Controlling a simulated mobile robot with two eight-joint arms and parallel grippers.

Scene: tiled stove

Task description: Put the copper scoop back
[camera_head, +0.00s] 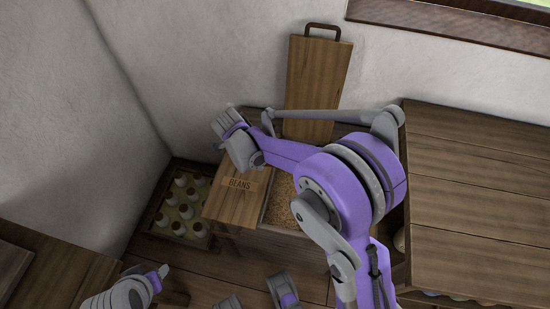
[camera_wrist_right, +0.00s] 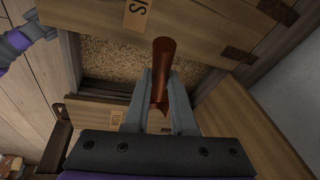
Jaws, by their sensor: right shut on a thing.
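My right gripper (camera_wrist_right: 160,76) is shut on the copper scoop (camera_wrist_right: 163,50), a reddish-brown rounded piece between its fingers in the right wrist view. The scoop is above or in front of an open wooden bin with tan grain (camera_wrist_right: 112,58); I cannot tell how high. In the head view my right arm reaches left across this bin, the scoop is hidden, and the grain (camera_head: 281,203) shows beside a wooden lid marked BEANS (camera_head: 236,204). My left gripper (camera_head: 163,271) is at the lower left, away from the bin; its jaws are unclear.
A crate of several pale-topped bottles (camera_head: 180,212) stands on the floor left of the bin. A wooden board with a handle (camera_head: 312,75) leans on the back wall. A wooden counter (camera_head: 480,200) is at the right, and another wooden surface (camera_head: 55,265) at the lower left.

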